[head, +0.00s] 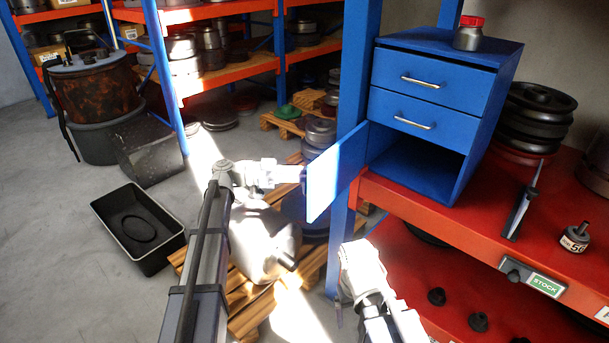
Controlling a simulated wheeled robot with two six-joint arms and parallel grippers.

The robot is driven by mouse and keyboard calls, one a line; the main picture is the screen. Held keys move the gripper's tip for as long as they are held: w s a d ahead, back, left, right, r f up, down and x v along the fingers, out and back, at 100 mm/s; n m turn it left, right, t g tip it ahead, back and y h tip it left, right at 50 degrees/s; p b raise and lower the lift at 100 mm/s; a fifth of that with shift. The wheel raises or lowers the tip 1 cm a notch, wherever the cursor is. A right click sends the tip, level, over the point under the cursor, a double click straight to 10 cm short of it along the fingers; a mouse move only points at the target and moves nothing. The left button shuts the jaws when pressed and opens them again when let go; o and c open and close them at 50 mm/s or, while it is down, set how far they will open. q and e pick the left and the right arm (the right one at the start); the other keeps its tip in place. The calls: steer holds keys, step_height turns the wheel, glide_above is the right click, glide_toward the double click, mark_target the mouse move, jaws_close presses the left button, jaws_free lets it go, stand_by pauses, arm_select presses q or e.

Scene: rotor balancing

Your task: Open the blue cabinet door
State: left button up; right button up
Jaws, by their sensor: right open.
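The blue cabinet (490,83) stands on the red bench top at right. Its blue door (350,163) is swung wide open to the left, and the lower compartment (420,165) shows open and dark inside. My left gripper (293,174) is at the door's outer free edge; its fingertips are partly hidden there, so I cannot tell whether it touches or grips the door. My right gripper (358,262) is below the door, in front of the blue post, apart from the cabinet and brightly lit. It is open with nothing seen in it.
A blue post (352,70) stands just left of the cabinet. A caliper-like tool (521,205) and a small weight (575,238) lie on the bench (400,195). A pallet and a grey rounded part are below the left arm.

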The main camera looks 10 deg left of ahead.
arm_select(q)
steer(key=shift+o, duration=0.7)
steer(key=s+a, duration=0.1)
steer(key=a, duration=0.6)
steer(key=shift+a, duration=0.4)
